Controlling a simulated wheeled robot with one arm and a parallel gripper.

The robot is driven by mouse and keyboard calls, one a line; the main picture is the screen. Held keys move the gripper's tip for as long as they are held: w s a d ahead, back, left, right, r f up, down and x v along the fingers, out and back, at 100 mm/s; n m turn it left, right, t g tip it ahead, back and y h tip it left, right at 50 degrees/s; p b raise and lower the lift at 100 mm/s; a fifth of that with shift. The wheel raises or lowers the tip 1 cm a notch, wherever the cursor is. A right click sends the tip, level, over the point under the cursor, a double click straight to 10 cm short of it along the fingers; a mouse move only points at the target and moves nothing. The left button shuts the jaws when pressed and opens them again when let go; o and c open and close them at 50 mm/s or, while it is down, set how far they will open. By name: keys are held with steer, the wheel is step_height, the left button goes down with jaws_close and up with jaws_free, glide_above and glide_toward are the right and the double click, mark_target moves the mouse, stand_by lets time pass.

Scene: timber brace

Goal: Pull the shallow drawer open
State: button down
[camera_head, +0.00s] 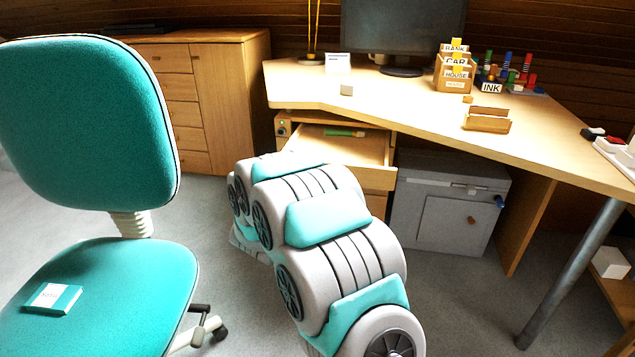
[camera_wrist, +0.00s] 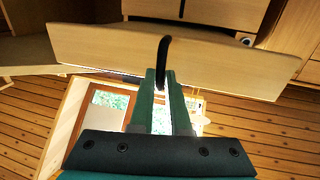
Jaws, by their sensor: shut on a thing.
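The shallow drawer (camera_head: 372,152) stands pulled out from under the desk in the head view, its inside showing. A green item (camera_head: 343,132) lies in it towards the back. In the wrist view the drawer's pale wooden front (camera_wrist: 90,46) crosses the upper picture. A dark curved handle (camera_wrist: 162,60) stands out from it. My gripper (camera_wrist: 162,76) is shut on this handle, one green finger on each side. In the head view my arm hides the gripper, the handle and part of the drawer front.
A teal chair (camera_head: 120,290) with a small box on its seat stands left of my arm. A grey cabinet (camera_head: 445,215) stands under the desk (camera_head: 410,105), right of the drawer. A metal desk leg (camera_head: 575,270) is further right. Grey floor shows between arm and leg.

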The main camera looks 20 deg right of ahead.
steer(key=shift+r, duration=0.1)
steer(key=c, duration=0.9)
jaws_free()
steer(key=shift+a, duration=0.1)
steer(key=shift+b+v, duration=0.35)
steer(key=shift+v, duration=3.5)
